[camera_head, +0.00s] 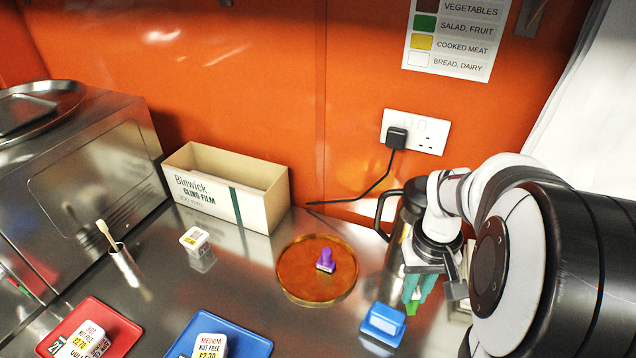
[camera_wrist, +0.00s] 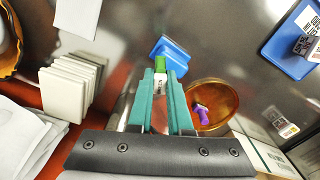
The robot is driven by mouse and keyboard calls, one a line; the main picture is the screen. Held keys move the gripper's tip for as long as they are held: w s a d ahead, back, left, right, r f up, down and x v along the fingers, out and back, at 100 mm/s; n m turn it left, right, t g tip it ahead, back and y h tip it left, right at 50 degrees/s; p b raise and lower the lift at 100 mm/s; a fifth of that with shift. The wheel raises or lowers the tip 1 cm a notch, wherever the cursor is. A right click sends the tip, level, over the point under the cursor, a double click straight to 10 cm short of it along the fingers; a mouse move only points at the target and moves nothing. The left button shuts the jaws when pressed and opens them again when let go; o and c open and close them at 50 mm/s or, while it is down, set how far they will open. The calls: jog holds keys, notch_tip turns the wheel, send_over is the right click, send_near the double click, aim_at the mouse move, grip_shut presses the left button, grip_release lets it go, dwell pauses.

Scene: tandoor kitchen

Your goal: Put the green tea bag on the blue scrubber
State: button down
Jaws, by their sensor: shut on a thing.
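My gripper (camera_head: 417,296) has teal fingers and points down over the right side of the steel counter. In the wrist view its fingers (camera_wrist: 161,84) are shut on the green tea bag (camera_wrist: 160,63), which shows a green end and a white part between them. The blue scrubber (camera_head: 383,323) lies on the counter just left of and nearer than my fingertips. In the wrist view the scrubber (camera_wrist: 170,52) shows just beyond the bag. The bag appears apart from it, but the gap is hard to judge.
A round amber tray (camera_head: 290,284) holding a purple-handled stamp (camera_head: 325,262) lies left of the gripper. A dark flask (camera_head: 397,238) stands close behind it. White slabs (camera_wrist: 68,88) stand beside it in the wrist view. A blue tray (camera_head: 255,345) lies front left.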

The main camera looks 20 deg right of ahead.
jog(key=w, duration=0.1)
jog(key=w+a+f, duration=0.1)
jog(key=w+f, duration=0.1)
jog(key=shift+a, duration=0.25)
notch_tip(320, 180, down, 4)
jog(key=shift+w+f, duration=0.1)
jog(key=shift+w, duration=0.05)
jog(key=shift+f, duration=0.15)
jog(key=c, duration=0.8)
grip_release()
jog(key=shift+c, duration=0.2)
